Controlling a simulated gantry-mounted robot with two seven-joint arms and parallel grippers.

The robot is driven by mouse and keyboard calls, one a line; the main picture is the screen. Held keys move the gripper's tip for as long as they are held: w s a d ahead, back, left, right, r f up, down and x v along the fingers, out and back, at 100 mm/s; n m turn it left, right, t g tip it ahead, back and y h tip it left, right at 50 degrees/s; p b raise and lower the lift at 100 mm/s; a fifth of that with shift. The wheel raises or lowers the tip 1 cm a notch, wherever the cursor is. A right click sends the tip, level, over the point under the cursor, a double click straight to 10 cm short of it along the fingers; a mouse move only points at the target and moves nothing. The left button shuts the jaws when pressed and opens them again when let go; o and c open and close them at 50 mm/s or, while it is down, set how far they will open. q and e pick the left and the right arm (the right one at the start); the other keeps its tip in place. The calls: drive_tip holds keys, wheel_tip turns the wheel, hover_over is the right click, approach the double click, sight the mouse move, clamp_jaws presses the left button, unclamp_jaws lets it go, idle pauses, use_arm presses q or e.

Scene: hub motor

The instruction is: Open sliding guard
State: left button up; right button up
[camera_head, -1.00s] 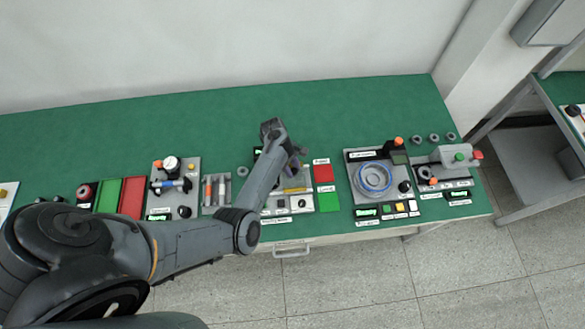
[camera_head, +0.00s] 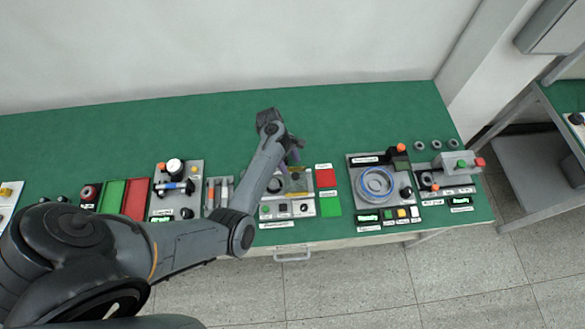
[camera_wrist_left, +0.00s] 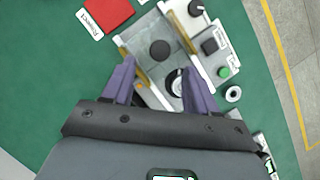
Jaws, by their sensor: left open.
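The guarded station (camera_head: 300,208) stands near the front edge of the table, under my left forearm. In the left wrist view its clear guard panel (camera_wrist_left: 143,42) shows with yellow-edged strips along its sides. A round black knob (camera_wrist_left: 160,50) lies just ahead of my fingertips. My left gripper (camera_wrist_left: 160,66) is open, its two purple fingers spread over the station. In the head view the left gripper (camera_head: 292,157) is partly hidden by its wrist. Whether a finger touches the guard, I cannot tell. My right gripper is not in view.
A red pad (camera_head: 326,178) and a green pad (camera_head: 330,207) lie right of the station. A winding station with a blue ring (camera_head: 375,185) stands farther right. A gauge station (camera_head: 177,188) stands left. The back of the green table is clear.

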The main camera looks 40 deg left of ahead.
use_arm(q)
drive_tip(key=shift+v, duration=2.55)
